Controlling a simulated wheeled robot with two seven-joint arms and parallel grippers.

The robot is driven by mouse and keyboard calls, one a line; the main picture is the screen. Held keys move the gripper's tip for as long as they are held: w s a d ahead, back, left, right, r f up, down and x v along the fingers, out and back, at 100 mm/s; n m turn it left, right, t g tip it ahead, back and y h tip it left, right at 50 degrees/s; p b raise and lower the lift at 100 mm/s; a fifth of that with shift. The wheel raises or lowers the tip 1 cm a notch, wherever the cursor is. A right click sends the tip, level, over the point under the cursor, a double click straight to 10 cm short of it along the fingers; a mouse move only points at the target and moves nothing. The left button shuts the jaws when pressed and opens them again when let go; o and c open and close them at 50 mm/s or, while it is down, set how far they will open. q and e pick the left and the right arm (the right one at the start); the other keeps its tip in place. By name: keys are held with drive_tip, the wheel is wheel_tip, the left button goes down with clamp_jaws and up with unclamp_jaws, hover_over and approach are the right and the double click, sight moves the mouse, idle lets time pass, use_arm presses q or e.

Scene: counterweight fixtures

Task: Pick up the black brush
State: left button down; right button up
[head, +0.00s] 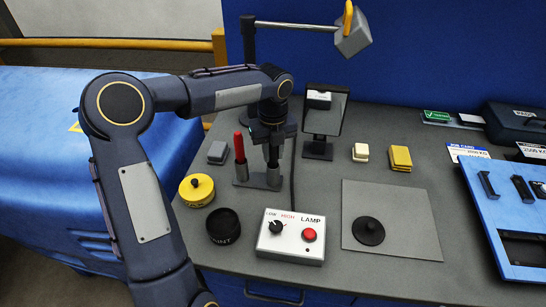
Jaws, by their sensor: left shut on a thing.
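My left gripper (271,143) points down over the right-hand socket of a small grey holder (257,183). It is shut on the black brush (273,156), which is upright and mostly hidden between the fingers. The brush's lower end is at the socket; I cannot tell whether it is still inside. A red-handled tool (240,146) stands upright in the left-hand socket, just beside the gripper. My right gripper is not in view.
A grey lamp head (353,38) hangs above. A blue tray (488,215) is at right.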

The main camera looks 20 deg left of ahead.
use_arm(q)
drive_tip(key=shift+r, duration=0.15)
wheel_tip(320, 180, up, 10)
drive_tip(key=shift+f, duration=0.2)
idle(0.7)
